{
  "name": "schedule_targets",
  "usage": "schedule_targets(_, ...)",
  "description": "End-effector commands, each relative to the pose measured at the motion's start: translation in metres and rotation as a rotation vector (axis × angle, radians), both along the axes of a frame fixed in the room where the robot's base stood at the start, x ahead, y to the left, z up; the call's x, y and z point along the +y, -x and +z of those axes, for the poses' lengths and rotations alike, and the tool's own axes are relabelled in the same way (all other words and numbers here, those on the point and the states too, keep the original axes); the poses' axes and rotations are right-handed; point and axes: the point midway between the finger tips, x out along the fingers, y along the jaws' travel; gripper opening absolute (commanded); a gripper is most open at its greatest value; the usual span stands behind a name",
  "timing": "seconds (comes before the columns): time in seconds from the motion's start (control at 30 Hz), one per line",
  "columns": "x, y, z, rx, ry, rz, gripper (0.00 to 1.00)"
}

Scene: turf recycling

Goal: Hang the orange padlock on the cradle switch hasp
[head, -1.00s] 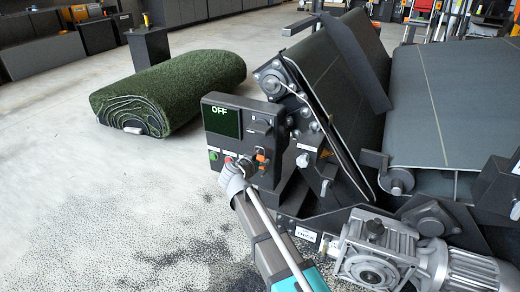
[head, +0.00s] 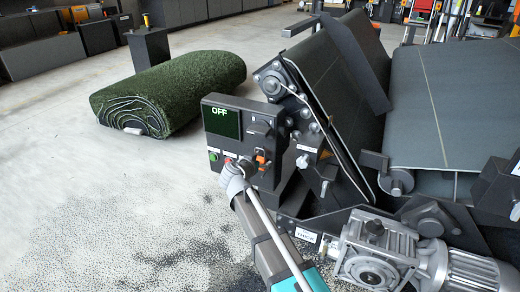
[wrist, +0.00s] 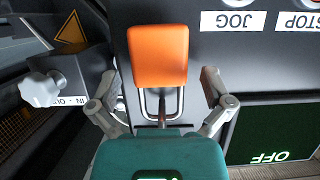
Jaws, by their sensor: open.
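The orange padlock (wrist: 158,55) is in the upper middle of the wrist view, which is upside down. Its metal shackle (wrist: 158,105) runs from the body toward my gripper. The padlock also shows small on the right of the control panel (head: 261,157). It appears to hang by its shackle at the cradle switch, but the hasp is mostly hidden and I cannot see the shackle pass through it. My gripper (wrist: 160,88) is open, with one finger on each side of the padlock and visible gaps to both. In the head view my gripper (head: 245,163) is at the panel's lower front.
The panel screen (head: 221,122) reads OFF. JOG (wrist: 235,21) and STOP labels show in the wrist view. A light grey knob (wrist: 40,89) stands beside the panel. The conveyor and motor (head: 378,258) are at the right; a turf roll (head: 175,85) lies behind. Floor left is clear.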

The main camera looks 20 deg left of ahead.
Motion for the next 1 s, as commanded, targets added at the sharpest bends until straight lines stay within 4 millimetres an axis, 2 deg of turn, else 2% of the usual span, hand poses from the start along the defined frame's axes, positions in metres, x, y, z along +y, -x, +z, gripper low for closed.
schedule_targets(0.2,0.001,0.016,0.013,-0.001,0.0,0.002,1.0)
schedule_targets(0.47,0.003,0.045,0.011,0.0,0.0,0.002,1.0)
schedule_targets(0.5,0.003,0.044,0.01,0.0,0.0,0.001,1.0)
schedule_targets(0.8,0.005,0.078,0.015,0.0,0.0,0.002,1.0)
schedule_targets(1.0,0.007,0.094,0.016,-0.001,0.001,0.001,1.0)
